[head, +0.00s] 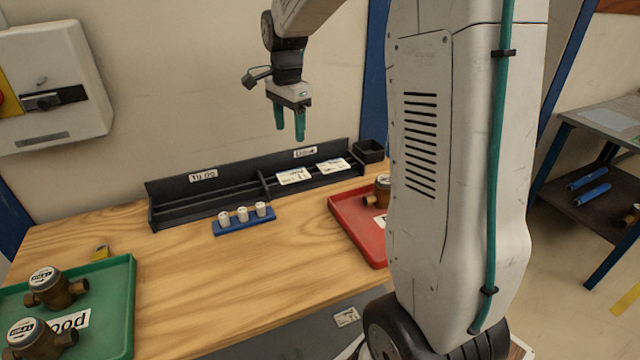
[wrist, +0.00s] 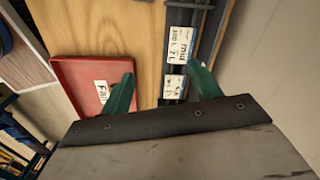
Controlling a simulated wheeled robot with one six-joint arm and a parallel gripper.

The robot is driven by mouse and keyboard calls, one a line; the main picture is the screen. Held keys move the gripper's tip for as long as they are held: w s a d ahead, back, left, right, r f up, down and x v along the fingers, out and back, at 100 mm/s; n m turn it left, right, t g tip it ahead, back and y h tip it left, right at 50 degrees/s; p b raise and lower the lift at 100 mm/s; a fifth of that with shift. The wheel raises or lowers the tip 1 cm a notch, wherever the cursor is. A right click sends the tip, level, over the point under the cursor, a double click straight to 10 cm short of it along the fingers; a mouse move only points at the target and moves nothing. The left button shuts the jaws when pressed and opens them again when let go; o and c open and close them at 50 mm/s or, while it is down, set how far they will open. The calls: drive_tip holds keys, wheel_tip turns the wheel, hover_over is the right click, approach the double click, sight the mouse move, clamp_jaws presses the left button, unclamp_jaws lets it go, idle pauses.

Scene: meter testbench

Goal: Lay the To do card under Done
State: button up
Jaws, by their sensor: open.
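The dark card rack (head: 207,205) stands along the back of the wooden bench. Its left part has a To do label (head: 203,177) and shows no card. Its right part has a label (head: 305,152), hard to read but probably Done. Two white printed cards lie below that label, a left card (head: 292,176) and a right card (head: 333,165). The wrist view also shows two cards, one farther up (wrist: 181,45) and one lower (wrist: 174,87). My gripper (head: 290,138) is open and empty, pointing down above the right part of the rack.
A blue holder (head: 245,225) with white cylinders stands before the rack. A red tray (head: 350,223) is at right, a green tray (head: 115,300) with brass meters at front left. A small black box (head: 369,151) sits at the rack's right end. The bench middle is clear.

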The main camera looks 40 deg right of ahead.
drive_tip(key=s+a+r+n, duration=0.4)
drive_tip(key=s+a, duration=0.2)
drive_tip(key=s, duration=0.2)
drive_tip(key=s+a+n, duration=0.2)
drive_tip(key=s+n, duration=0.2)
drive_tip(key=s, duration=0.3)
drive_tip(key=s+a+f+n, duration=0.1)
drive_tip(key=s+a+n, duration=0.2)
drive_tip(key=s+n, duration=0.2)
drive_tip(key=s+a+n+t, duration=0.1)
drive_tip(key=s+a+n, duration=0.2)
drive_tip(key=s, duration=0.7)
drive_tip(key=shift+s+a+f+n, duration=0.2)
drive_tip(key=shift+s+a+n, duration=0.05)
drive_tip(key=shift+n, duration=0.65)
